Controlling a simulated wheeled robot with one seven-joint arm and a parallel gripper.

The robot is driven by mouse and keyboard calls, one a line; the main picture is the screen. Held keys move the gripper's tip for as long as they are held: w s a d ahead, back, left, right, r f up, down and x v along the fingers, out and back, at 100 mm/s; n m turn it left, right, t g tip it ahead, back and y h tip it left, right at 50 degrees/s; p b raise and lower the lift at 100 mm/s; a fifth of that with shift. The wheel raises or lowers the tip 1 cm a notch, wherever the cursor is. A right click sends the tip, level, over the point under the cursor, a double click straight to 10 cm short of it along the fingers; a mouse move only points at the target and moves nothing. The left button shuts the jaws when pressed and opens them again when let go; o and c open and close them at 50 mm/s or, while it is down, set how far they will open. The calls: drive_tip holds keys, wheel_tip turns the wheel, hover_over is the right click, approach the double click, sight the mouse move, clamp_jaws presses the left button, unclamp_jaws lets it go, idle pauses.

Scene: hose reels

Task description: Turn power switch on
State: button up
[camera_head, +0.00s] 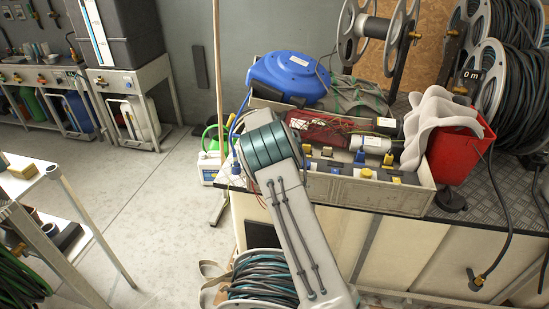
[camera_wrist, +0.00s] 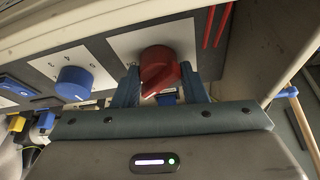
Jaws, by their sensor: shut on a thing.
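In the wrist view, a red rotary knob (camera_wrist: 160,70) with a pale pointer line sits on a white square plate of a grey panel (camera_wrist: 98,48). My gripper (camera_wrist: 161,88) is shut on the red knob, with one teal finger on each side of it. The pointer line slants toward the lower left. A small blue part shows just below the knob, between the fingers. No label naming the power switch is readable. In the head view my arm covers the middle, and my gripper and the knob are hidden.
A blue knob (camera_wrist: 74,82) on its own plate is left of the red one, with a blue rocker (camera_wrist: 14,86) farther left. Two red strips (camera_wrist: 216,27) are at the right. In the head view, a grey box (camera_head: 378,196) and a red bin (camera_head: 456,150) stand on the bench.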

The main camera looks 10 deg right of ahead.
drive_tip(key=m+g+h, duration=0.1)
drive_tip(key=m, duration=0.2)
drive_tip(key=shift+w+m, duration=0.1)
drive_tip(key=shift+m, duration=0.2)
drive_tip(key=shift+m+g+h+p, duration=0.4)
drive_tip(key=shift+m+g, duration=0.2)
drive_tip(key=shift+m, duration=1.1)
drive_tip(key=o, duration=0.9)
drive_tip(key=shift+o, duration=0.2)
drive_tip(key=shift+a, duration=0.1)
drive_tip(key=v, duration=1.3)
drive_tip(key=shift+r, duration=0.35)
drive_tip(key=shift+a, duration=0.1)
